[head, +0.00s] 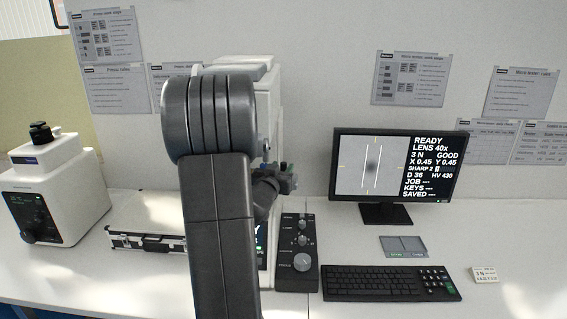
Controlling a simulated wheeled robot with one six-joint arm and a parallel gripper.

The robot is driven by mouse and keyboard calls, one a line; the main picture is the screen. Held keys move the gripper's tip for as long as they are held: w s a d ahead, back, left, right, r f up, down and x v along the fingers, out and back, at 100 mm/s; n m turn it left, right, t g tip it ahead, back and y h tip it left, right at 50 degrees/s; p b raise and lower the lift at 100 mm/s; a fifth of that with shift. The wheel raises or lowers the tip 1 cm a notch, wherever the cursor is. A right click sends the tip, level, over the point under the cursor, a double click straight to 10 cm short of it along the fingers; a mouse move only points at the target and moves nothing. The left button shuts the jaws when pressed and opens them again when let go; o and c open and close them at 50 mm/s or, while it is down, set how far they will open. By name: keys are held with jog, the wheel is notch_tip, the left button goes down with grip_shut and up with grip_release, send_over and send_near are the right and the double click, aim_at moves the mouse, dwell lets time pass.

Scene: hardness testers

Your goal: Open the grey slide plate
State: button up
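I cannot pick out the grey slide plate for certain. A flat grey plate with two panels (403,246) lies on the bench between the monitor and the keyboard, and it may or may not be the one named. A white tester (268,100) stands behind my arm, which hides most of its front. Dark parts with a green spot (284,179) show at the right edge of my arm; I cannot tell whether they belong to the tester or my wrist. My gripper's fingers do not show.
A monitor (385,170) reads READY, LENS 40x. A black keyboard (388,283) and a knob panel (300,258) lie on the bench (350,308). A small labelled block (485,275) is at right. A second white machine (55,190) and a silver case (148,242) are at left.

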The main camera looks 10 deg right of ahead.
jog(key=shift+x, duration=1.2)
jog(key=shift+c, duration=0.5)
grip_shut()
jog(key=shift+d, duration=0.1)
jog(key=s+d+b, duration=0.4)
jog(key=d+b, duration=0.6)
jog(key=d, duration=0.4)
jog(key=shift+s+d+b, duration=0.2)
jog(key=shift+d+b, duration=0.15)
jog(key=shift+d, duration=0.05)
jog(key=shift+o, duration=0.5)
grip_release()
